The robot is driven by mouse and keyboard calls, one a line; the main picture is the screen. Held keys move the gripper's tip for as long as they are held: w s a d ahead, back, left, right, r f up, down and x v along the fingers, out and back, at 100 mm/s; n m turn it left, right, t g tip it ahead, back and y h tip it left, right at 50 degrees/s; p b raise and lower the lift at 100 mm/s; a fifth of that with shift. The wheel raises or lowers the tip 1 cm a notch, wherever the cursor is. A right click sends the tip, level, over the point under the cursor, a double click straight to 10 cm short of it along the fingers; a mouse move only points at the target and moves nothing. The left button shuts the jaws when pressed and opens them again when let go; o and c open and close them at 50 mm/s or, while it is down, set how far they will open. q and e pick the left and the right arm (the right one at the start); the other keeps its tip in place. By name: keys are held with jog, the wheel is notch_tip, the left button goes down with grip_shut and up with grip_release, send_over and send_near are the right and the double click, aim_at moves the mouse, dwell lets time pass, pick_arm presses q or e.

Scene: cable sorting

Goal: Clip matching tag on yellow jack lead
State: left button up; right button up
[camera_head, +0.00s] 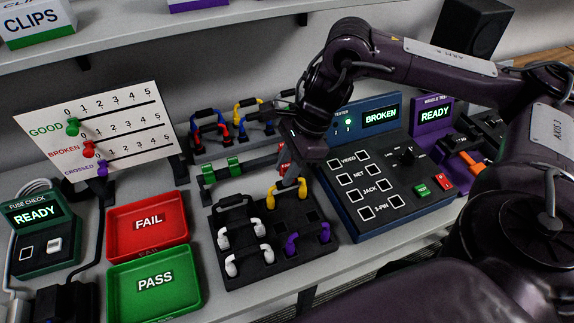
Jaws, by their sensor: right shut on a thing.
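My right gripper (290,180) points down just above and behind this lead. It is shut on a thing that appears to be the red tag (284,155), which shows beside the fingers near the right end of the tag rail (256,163). The fingers hide where the tag meets the rail or lead. Green tags (233,165) hang on the rail. The tester screen (381,116) reads BROKEN. My left gripper is not in view.
Black, white and purple leads (307,238) fill other places in the block. The red FAIL tray (148,248) and green PASS tray (154,305) stand left of it. The tester (385,185) stands close on the right. Other coloured leads (247,109) hang behind the rail.

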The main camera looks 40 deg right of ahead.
jog(key=shift+f+b, duration=1.05)
jog(key=shift+b, duration=0.1)
dwell(1.0)
jog(key=o, duration=1.6)
jog(key=shift+r, duration=0.1)
jog(key=shift+r+p, duration=3.05)
jog(key=shift+r, duration=0.9)
